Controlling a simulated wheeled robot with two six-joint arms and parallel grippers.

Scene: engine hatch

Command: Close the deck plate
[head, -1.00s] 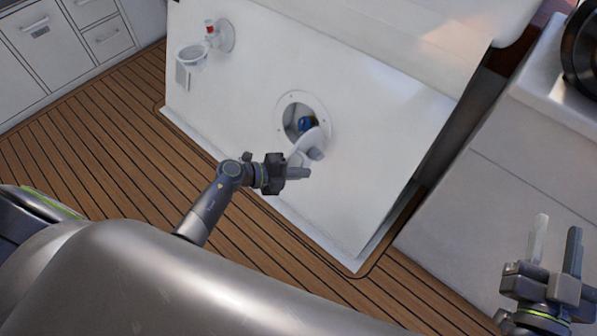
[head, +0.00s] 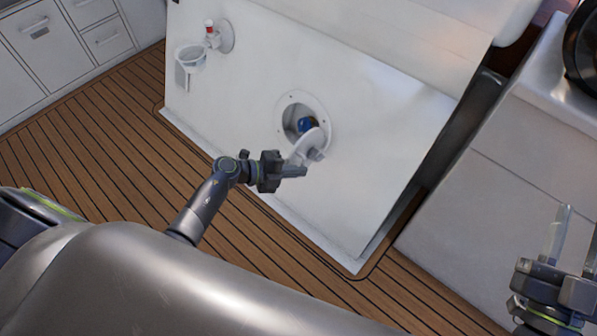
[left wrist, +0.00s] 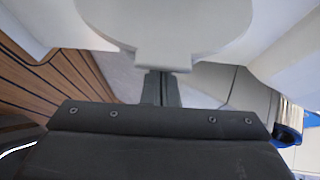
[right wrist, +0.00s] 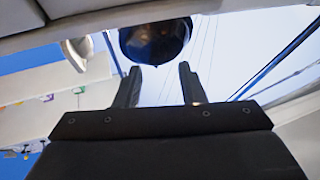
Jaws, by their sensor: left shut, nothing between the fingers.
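The deck plate is a round white lid (head: 309,145) standing open, tilted out from the lower edge of its round opening (head: 297,112) in the white panel. Something blue shows inside the opening. My left gripper (head: 305,172) is shut and empty, just below the lid's outer side. In the left wrist view the lid (left wrist: 165,22) fills the top, and its tab lies right over the shut fingertips (left wrist: 161,80); I cannot tell whether they touch. My right gripper (head: 580,232) is open and empty at the lower right, far from the lid; its spread fingers show in the right wrist view (right wrist: 160,78).
A white cup-shaped holder (head: 190,58) and a fitting with a red top (head: 210,28) are on the panel, up and left of the opening. A white cabinet (head: 500,190) stands at the right. The wooden floor (head: 110,140) is clear at the left.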

